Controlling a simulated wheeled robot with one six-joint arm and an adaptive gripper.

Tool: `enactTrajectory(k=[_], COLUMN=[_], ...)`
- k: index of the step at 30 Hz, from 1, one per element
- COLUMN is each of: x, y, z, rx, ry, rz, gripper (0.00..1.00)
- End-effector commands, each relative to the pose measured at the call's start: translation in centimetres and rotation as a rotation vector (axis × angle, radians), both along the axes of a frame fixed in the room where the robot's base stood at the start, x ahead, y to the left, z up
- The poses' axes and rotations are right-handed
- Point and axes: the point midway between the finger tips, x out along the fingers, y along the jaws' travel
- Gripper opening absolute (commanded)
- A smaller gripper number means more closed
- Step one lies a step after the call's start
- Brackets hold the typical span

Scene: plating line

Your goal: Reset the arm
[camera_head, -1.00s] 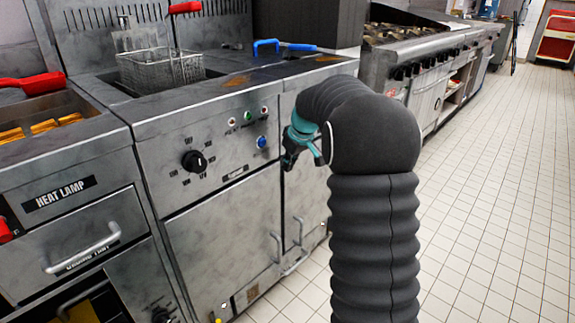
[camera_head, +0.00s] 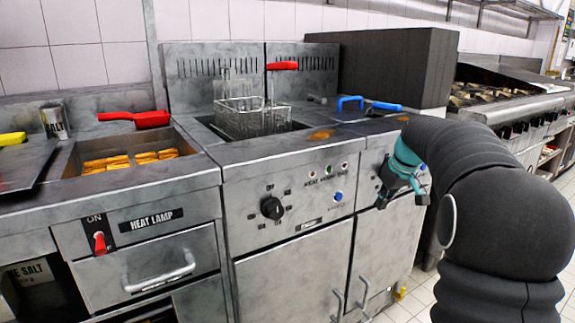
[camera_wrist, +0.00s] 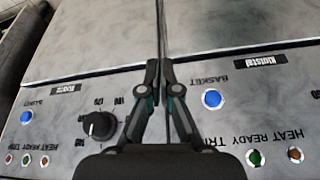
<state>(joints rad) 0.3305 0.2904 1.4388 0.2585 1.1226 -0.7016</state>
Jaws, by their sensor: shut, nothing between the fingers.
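My gripper (camera_head: 402,193) hangs at the end of my dark, sleeved arm at the right of the head view, in front of the fryer's (camera_head: 290,235) control panel. In the wrist view, my gripper (camera_wrist: 158,68) has its fingertips together with nothing between them. Behind it there are the steel fryer fronts, with a black knob (camera_wrist: 100,125) and blue buttons, one of them a basket button (camera_wrist: 212,98). I cannot tell from the views how far the fingertips are from the panel.
A wire fryer basket (camera_head: 250,118) with a red handle sits in the fryer well. Blue handles (camera_head: 368,104) lie right of it. At left, a heat lamp station (camera_head: 165,215) holds fried food (camera_head: 130,160) and a red scoop (camera_head: 140,119). Tiled floor (camera_head: 405,308) shows at lower right.

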Motion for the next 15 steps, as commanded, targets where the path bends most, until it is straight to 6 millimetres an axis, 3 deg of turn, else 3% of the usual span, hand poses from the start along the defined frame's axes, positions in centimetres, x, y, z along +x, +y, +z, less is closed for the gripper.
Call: enactTrajectory(k=[2,6,15], x=[-0.1,-2.2,-9.7], y=[-0.2,-0.3,2.6], z=[-0.7,-4.2,-5.9], rx=[0.011,0.037,0.040], ry=[0.012,0.086,0.143], rz=[-0.060,-0.189,-0.360], gripper=[0.00,0.00,0.00])
